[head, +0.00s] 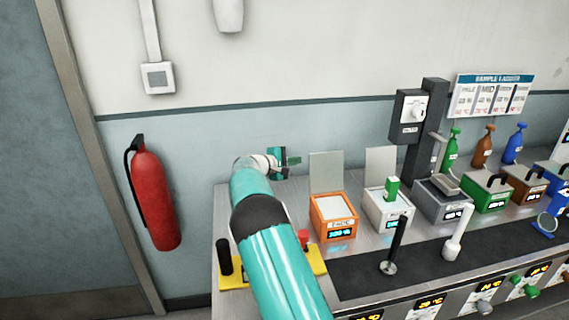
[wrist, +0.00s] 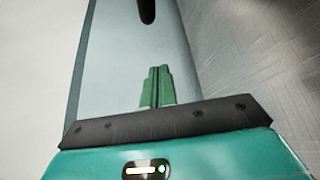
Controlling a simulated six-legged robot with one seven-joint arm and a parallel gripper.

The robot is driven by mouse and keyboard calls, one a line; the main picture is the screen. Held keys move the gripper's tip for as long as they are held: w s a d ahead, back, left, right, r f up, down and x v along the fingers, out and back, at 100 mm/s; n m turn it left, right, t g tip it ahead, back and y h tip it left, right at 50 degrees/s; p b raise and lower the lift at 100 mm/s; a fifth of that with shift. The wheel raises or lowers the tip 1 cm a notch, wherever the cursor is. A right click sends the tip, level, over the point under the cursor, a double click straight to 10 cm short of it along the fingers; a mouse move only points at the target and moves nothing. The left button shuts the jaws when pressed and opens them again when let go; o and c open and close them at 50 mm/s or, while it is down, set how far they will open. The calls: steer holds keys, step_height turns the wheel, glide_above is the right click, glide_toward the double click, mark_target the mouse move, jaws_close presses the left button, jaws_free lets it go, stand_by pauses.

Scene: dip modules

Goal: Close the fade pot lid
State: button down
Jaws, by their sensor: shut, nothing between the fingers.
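The orange pot (head: 335,232) stands on the steel bench; its small label is blurred but looks like it reads FADE. Its lid (head: 326,172) is a grey panel standing upright behind the opening, so the pot is open with a pale inside showing. My gripper (head: 293,161) is at the back left of the bench, left of the upright lid and apart from it. Its green fingers are shut with nothing between them, and they also show in the wrist view (wrist: 157,87). The pot and lid are not recognisable in the wrist view.
A white pot (head: 386,217) with a green block (head: 392,189) and its own upright lid (head: 380,167) stands just right. A black lever (head: 396,247) and a white lever (head: 459,236) rise in front. A yellow panel (head: 318,259) with a red button lies front left.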

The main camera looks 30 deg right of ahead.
steer(key=s+d, duration=0.1)
steer(key=s+d+r, duration=0.1)
steer(key=shift+s, duration=0.4)
stand_by(0.3)
